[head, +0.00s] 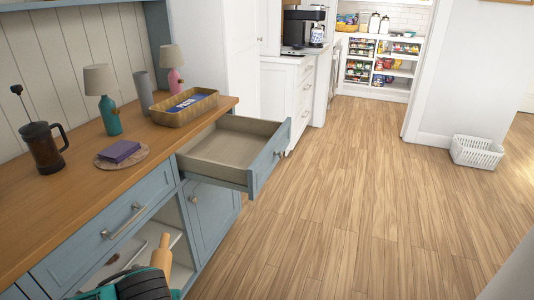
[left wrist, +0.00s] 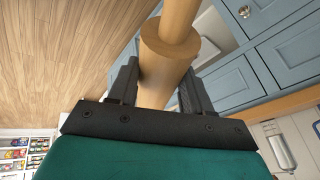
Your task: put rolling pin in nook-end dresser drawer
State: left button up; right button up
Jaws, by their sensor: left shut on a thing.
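The wooden rolling pin (head: 161,256) stands roughly upright at the lower left of the head view, in front of the dresser. My left gripper (left wrist: 163,85) is shut on the rolling pin (left wrist: 170,38) in the left wrist view, with a dark finger on each side of it. The pulled-out dresser drawer (head: 232,148) is open and looks empty. It is farther ahead and to the right of the rolling pin. My right gripper does not show.
The blue dresser (head: 207,213) has a wooden top holding a French press (head: 42,146), purple book (head: 119,151), lamps and wicker tray (head: 184,102). An open lower compartment (head: 160,240) lies near my left gripper. A white basket (head: 477,152) sits on the otherwise clear floor.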

aim_at(232, 155)
jog(key=i+l+z, duration=0.15)
jog(key=i+z, duration=0.55)
jog(key=k+l, duration=0.05)
